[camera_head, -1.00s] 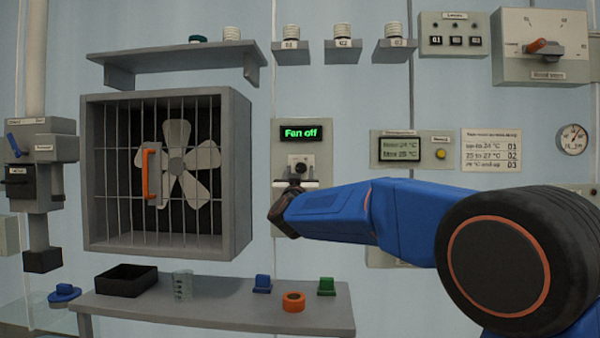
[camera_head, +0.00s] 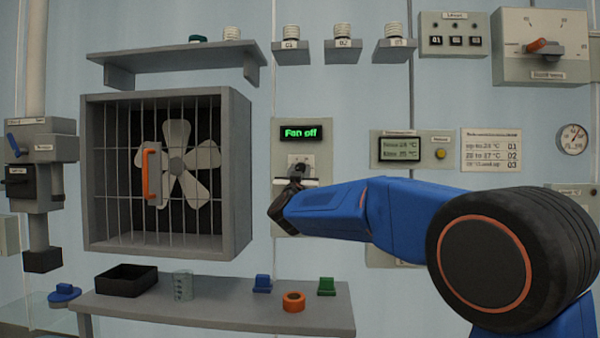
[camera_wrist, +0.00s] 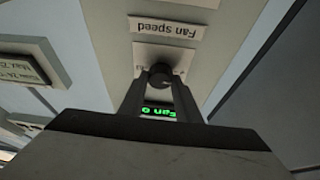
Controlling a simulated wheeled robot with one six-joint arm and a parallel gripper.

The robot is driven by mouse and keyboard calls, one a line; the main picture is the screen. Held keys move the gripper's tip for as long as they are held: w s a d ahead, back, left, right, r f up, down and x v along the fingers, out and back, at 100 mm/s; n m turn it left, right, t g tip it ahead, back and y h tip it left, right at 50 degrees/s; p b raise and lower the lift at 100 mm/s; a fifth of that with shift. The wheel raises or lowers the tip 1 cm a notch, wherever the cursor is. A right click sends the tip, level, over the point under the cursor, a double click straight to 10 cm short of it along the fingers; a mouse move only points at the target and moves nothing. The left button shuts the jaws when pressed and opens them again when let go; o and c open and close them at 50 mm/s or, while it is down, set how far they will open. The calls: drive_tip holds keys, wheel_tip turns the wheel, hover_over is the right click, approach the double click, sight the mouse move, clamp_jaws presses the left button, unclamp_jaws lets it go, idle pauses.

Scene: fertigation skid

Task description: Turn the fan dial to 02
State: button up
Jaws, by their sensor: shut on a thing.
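Below the display is the fan dial, mostly hidden by my gripper in the head view. In the wrist view the dark round dial (camera_wrist: 160,74) sits between my fingertips, under a label (camera_wrist: 165,28) reading "Fan speed". My gripper (camera_head: 297,172) is at the dial, shut on it; it also shows in the wrist view (camera_wrist: 158,84). The numbers around the dial are too small or covered to read.
A caged fan (camera_head: 175,175) with an orange handle is to the left. A temperature display (camera_head: 400,149) and a chart (camera_head: 491,150) listing ranges with 01, 02 and 03 are to the right. A shelf (camera_head: 225,312) with small items runs below.

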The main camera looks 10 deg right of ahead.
drive_tip(key=shift+a+m, duration=0.1)
drive_tip(key=shift+m, duration=0.2)
drive_tip(key=m+g+h, duration=0.1)
drive_tip(key=m, duration=0.3)
drive_tip(key=m+g+h, duration=0.1)
drive_tip(key=m+h, duration=0.1)
drive_tip(key=m, duration=0.2)
drive_tip(key=shift+a+h, duration=0.15)
drive_tip(key=shift+h, duration=0.15)
drive_tip(key=m+g+h, duration=0.1)
drive_tip(key=m+g, duration=0.1)
drive_tip(key=m, duration=0.2)
drive_tip(key=shift+w+a+r+m, duration=0.1)
drive_tip(key=shift+m, duration=0.3)
drive_tip(key=m+g, duration=0.1)
drive_tip(key=m, duration=0.1)
drive_tip(key=m+g, duration=0.1)
drive_tip(key=m, duration=0.1)
drive_tip(key=shift+r+h, duration=0.1)
drive_tip(key=shift+h, duration=0.2)
drive_tip(key=m+g, duration=0.1)
drive_tip(key=m, duration=0.1)
drive_tip(key=m+y, duration=0.1)
drive_tip(key=m, duration=0.2)
drive_tip(key=shift+r+m+g, duration=0.15)
drive_tip(key=shift+m+g, duration=0.15)
drive_tip(key=shift+g, duration=0.1)
drive_tip(key=shift+r+m+g+y, duration=0.1)
drive_tip(key=shift+m+g+y, duration=0.55)
drive_tip(key=shift+m, duration=1.25)
